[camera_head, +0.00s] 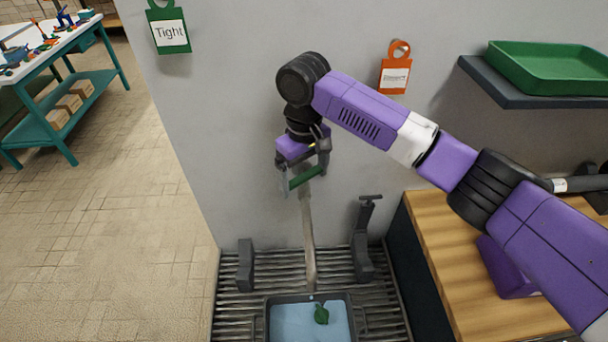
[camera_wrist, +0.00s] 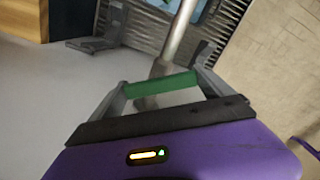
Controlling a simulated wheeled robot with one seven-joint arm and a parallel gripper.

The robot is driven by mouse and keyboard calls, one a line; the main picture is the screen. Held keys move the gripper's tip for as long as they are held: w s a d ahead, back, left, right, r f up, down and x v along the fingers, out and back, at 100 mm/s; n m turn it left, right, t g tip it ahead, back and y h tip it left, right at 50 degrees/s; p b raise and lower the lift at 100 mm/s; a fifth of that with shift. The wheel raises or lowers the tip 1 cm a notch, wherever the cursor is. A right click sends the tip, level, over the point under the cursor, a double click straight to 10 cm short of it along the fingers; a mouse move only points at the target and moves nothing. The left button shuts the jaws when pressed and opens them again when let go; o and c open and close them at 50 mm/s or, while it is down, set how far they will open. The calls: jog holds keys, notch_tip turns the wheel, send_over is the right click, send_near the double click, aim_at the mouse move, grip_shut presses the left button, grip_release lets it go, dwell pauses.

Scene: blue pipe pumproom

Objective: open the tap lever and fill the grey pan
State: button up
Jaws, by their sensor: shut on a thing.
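The green tap lever (camera_head: 306,177) is at the wall, above a long grey spout (camera_head: 308,235) that runs down towards the pan. My gripper (camera_head: 303,180) is shut on the lever. In the wrist view the green lever (camera_wrist: 160,84) lies crosswise between my fingers, and the metal spout (camera_wrist: 178,35) extends away beyond it. The dark grey pan (camera_head: 268,312) sits on the slatted drain below. Light blue water (camera_head: 290,322) covers its visible inside, with a small green thing (camera_head: 321,314) in it. I cannot tell whether water is flowing from the spout.
Dark upright brackets (camera_head: 245,266) (camera_head: 363,240) stand on both sides of the spout. A wooden counter (camera_head: 480,265) is at the right, with a green tray (camera_head: 550,68) on a shelf above. Green (camera_head: 170,30) and orange (camera_head: 396,75) tags hang on the wall.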

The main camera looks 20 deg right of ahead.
aim_at(304, 176)
jog(key=o, duration=1.1)
jog(key=shift+r, duration=0.1)
notch_tip(304, 176, up, 8)
jog(key=shift+f+b, duration=0.15)
jog(key=shift+b, duration=0.55)
